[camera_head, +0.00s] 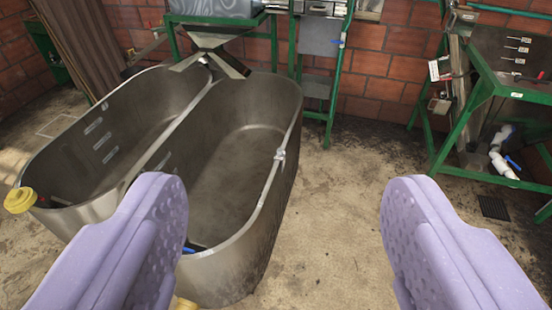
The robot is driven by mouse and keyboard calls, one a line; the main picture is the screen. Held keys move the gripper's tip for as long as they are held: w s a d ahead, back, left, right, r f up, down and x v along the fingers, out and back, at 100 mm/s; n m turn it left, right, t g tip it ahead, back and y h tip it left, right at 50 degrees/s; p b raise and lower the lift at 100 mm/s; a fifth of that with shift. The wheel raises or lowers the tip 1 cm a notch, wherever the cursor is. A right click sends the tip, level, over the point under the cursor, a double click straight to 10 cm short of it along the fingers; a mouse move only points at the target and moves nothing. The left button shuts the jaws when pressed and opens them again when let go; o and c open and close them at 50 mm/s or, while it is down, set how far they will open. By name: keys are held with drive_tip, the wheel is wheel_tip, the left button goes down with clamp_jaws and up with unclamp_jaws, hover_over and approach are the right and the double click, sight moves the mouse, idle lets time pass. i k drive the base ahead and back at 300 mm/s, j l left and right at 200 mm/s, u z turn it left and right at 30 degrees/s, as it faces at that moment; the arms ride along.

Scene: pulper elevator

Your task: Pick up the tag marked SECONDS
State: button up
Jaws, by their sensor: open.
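No lettering is readable, so I cannot tell which item is the tag marked SECONDS. A small white tag (434,70) hangs on the left side of the green stand at the right. Several small white labels (518,61) show on the dark panel above that stand's table, too small to read. My gripper (284,230) is open and empty, with its two lavender fingers wide apart at the bottom of the view. It is far from the tag, which lies up and to the right, beyond the right finger.
A double metal tub (225,160) stands at the left, partly behind the left finger. A green-framed machine (325,60) stands behind it against the brick wall. The green stand (477,110) has white pipes (500,150) beneath. Concrete floor (345,200) is clear between tub and stand.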

sight(281, 155)
drive_tip(key=i+u, duration=0.15)
drive_tip(key=u, duration=0.3)
drive_tip(key=i+l+u, duration=0.1)
drive_tip(key=u, duration=0.4)
drive_tip(key=l+u, duration=0.2)
drive_tip(key=u, duration=0.25)
drive_tip(key=i+l+u, duration=0.25)
drive_tip(key=l, duration=0.3)
drive_tip(key=i+l+u, duration=0.2)
drive_tip(key=l, duration=0.35)
drive_tip(key=l+u, duration=0.25)
drive_tip(key=l, duration=0.3)
drive_tip(key=i+l+u, duration=0.2)
drive_tip(key=l, duration=2.5)
drive_tip(key=i+u, duration=0.05)
drive_tip(key=i, duration=0.05)
